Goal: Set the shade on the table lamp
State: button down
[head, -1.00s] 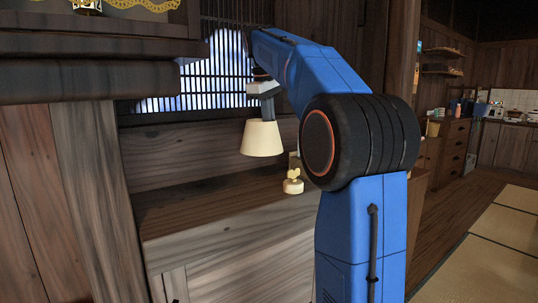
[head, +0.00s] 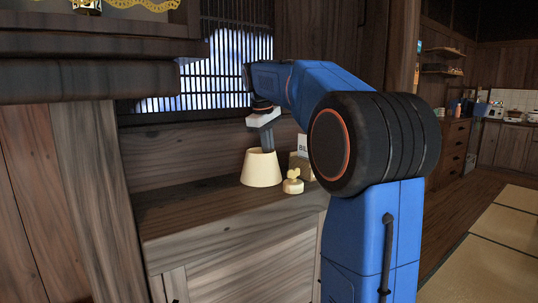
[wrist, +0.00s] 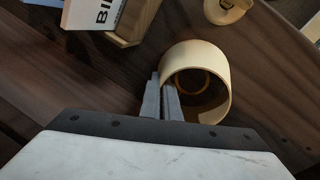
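The cream lamp shade (head: 262,168) is upright, wide end down, at or just above the cabinet top; I cannot tell whether it touches the wood. My gripper (head: 267,150) is shut on the shade's wall at its upper rim. In the wrist view the fingers (wrist: 164,100) straddle the left side of the shade (wrist: 215,60), and a ring shows inside it. A small cream round piece with a knobbed top (head: 293,183) stands just right of the shade; it may be the lamp's base, but I cannot be sure. It shows partly in the wrist view (wrist: 226,10).
A lettered box or holder (head: 301,160) stands behind the small cream piece. The wooden cabinet top (head: 185,215) is clear at left and front. A slatted window (head: 215,75) and wall are behind. A dark thick ledge (head: 90,82) juts out at upper left.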

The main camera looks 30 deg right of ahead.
jog(key=shift+f, duration=0.1)
jog(key=c, duration=2)
grip_release()
jog(key=v, duration=1.7)
jog(key=shift+s+a, duration=0.1)
jog(key=shift+s, duration=0.15)
jog(key=shift+s, duration=0.1)
